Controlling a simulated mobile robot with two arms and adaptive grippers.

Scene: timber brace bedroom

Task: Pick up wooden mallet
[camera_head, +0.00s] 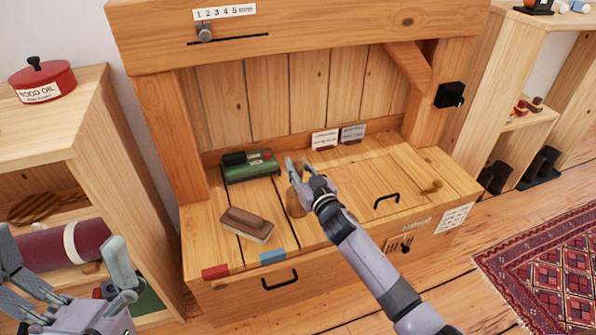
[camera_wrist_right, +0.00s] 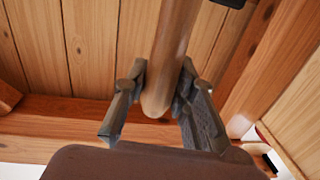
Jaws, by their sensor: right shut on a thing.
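My right gripper (camera_head: 292,168) is over the middle of the wooden bench top. In the right wrist view its two fingers (camera_wrist_right: 160,103) are shut on a smooth, round-ended wooden handle (camera_wrist_right: 170,50), which I take to be the wooden mallet's. In the head view a brown rounded part of the mallet (camera_head: 295,203) shows just below the gripper, partly hidden by it. I cannot tell whether it touches the bench. My left gripper (camera_head: 65,258) is at the lower left, with its fingers wide apart and nothing between them.
A brown brush-like block (camera_head: 247,226) lies left of the mallet, and a green box (camera_head: 250,168) stands behind it. Small cards (camera_head: 325,139) stand at the back. The timber frame's beam (camera_head: 300,35) crosses above. A red tin (camera_head: 42,80) sits on the left shelf unit.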

